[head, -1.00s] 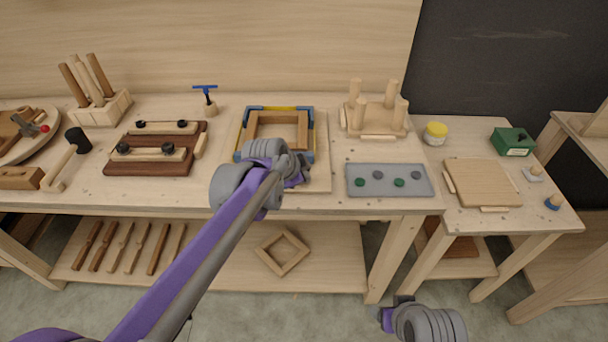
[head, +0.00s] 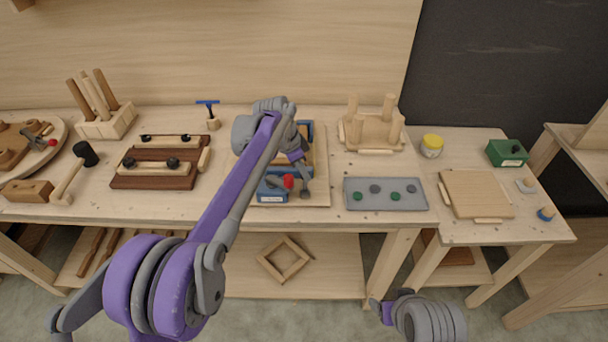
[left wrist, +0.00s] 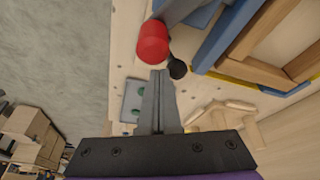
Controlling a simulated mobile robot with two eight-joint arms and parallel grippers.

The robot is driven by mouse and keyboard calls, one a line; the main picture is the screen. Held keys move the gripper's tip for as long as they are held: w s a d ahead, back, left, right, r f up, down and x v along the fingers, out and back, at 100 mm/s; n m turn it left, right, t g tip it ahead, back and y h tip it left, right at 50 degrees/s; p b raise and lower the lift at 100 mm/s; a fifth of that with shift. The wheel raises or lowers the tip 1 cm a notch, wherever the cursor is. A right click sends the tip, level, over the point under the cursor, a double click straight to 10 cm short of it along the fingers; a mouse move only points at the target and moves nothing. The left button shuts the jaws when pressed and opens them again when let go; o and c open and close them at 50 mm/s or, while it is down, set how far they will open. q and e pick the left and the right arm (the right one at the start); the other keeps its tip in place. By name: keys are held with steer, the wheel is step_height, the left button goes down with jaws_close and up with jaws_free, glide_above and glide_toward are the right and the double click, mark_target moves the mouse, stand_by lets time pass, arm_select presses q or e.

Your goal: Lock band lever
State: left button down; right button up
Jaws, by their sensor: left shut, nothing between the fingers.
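The band clamp is a blue and yellow band with corner blocks (head: 273,188) around a wooden frame on a board, at the middle of the bench. Its lever has a red tip (head: 288,181) at the front side; in the left wrist view the red tip (left wrist: 153,42) is large, with a small black knob (left wrist: 177,68) beside it. My left gripper (head: 304,187) is shut and empty, over the front right of the clamp, just right of the red tip. In the left wrist view its fingers (left wrist: 160,75) end close below the red tip and knob; contact is unclear. My left arm hides much of the frame. My right gripper (head: 386,308) hangs low before the bench.
A grey tray with dark and green knobs (head: 385,206) lies right of the clamp. An upturned stool form (head: 372,129) stands behind it. Brown clamped boards (head: 155,183) and a mallet (head: 75,171) lie left. The bench's front strip is mostly clear.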

arm_select(q)
steer(key=shift+w+r, duration=0.1)
steer(key=shift+w, duration=0.4)
steer(key=shift+w+p, duration=0.4)
steer(key=shift+w, duration=0.25)
arm_select(e)
steer(key=shift+w+r, duration=0.4)
steer(key=shift+r, duration=0.35)
arm_select(q)
steer(key=shift+f, duration=0.2)
